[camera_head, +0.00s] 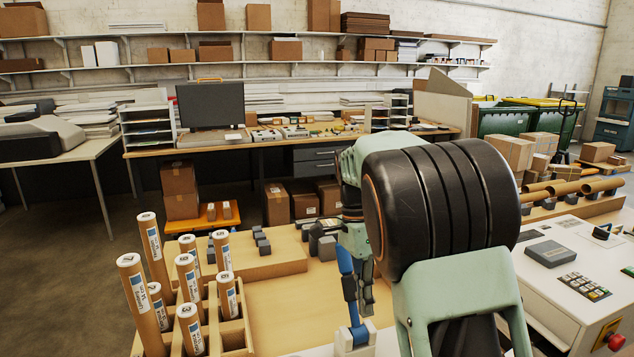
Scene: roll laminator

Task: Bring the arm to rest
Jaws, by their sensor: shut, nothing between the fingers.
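My gripper (365,297) hangs pointing down in the middle of the head view, its grey fingers shut with nothing between them. My pale green and black arm is folded in front of the camera and covers much of the centre right. A blue upright part (348,285) stands close beside the fingers on the left; I cannot tell whether they touch. Below it is a small white and blue piece (354,337). What lies behind my arm is hidden.
A wooden rack (236,337) with several labelled tubes stands front left. A wooden board (262,262) with grey blocks lies behind it. The white machine (560,290) with keypad and red button (616,342) is at right. Brown rolls (565,188) lie beyond. Bare board (290,305) shows left of my gripper.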

